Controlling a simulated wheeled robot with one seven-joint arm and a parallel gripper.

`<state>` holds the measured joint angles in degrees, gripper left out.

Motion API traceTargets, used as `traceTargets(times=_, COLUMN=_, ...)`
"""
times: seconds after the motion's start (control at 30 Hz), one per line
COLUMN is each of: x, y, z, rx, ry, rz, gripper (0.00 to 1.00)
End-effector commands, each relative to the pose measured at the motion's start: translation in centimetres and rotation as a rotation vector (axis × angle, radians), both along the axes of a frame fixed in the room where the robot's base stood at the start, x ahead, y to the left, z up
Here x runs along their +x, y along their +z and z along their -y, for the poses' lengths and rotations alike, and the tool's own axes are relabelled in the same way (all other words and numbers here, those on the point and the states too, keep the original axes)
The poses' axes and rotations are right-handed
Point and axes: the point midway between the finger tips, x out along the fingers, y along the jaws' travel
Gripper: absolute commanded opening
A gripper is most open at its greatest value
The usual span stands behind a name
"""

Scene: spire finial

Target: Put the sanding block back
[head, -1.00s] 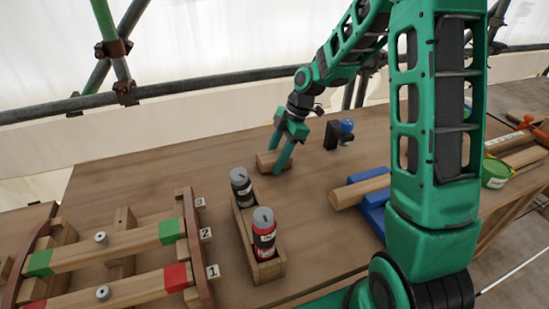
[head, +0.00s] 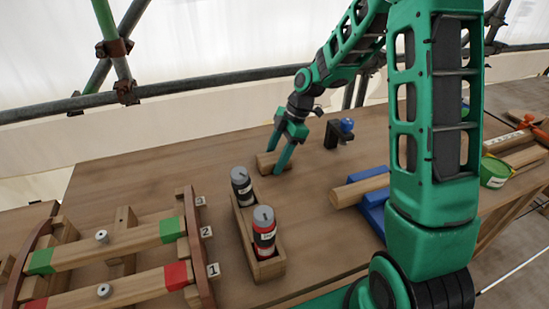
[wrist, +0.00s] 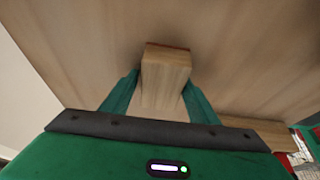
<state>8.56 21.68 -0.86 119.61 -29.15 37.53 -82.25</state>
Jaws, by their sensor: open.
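The sanding block (head: 268,161) is a small wooden block lying on the bench top, behind the bottle tray in the head view. It also shows in the wrist view (wrist: 166,78), with a thin darker reddish strip along its far edge. My gripper (head: 281,168) is open, with its green fingers pointing down at the block. In the wrist view the fingers (wrist: 160,98) stand on either side of the block's near part. I cannot tell whether they touch it.
A wooden tray (head: 245,234) holds two bottles (head: 241,186) (head: 263,232) in front of the block. A black clamp with a blue knob (head: 340,131) stands to the right. A wooden piece (head: 358,190) rests on blue supports (head: 374,216).

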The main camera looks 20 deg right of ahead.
Motion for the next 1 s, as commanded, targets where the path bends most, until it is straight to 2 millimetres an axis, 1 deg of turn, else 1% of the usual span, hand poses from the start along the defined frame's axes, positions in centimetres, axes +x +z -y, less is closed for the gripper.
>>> traceTargets(times=0.03, x=-0.9, y=-0.9, z=0.1, rx=-0.003, ry=-0.001, rz=-0.029, gripper=0.65)
traceTargets(times=0.17, x=-0.9, y=0.1, z=0.2, rx=-0.003, ry=-0.001, rz=-0.029, gripper=0.65)
traceTargets(times=0.27, x=-0.8, y=1.7, z=0.8, rx=-0.003, ry=-0.003, rz=-0.023, gripper=0.65)
traceTargets(times=0.5, x=0.0, y=6.4, z=2.3, rx=-0.002, ry=-0.003, rz=-0.015, gripper=0.65)
traceTargets(times=0.7, x=0.0, y=9.2, z=3.3, rx=-0.001, ry=-0.002, rz=-0.015, gripper=0.65)
traceTargets(times=0.83, x=0.0, y=10.2, z=3.7, rx=0.0, ry=0.0, rz=-0.015, gripper=0.65)
traceTargets(times=1.0, x=0.0, y=10.5, z=3.8, rx=0.0, ry=0.0, rz=-0.016, gripper=0.65)
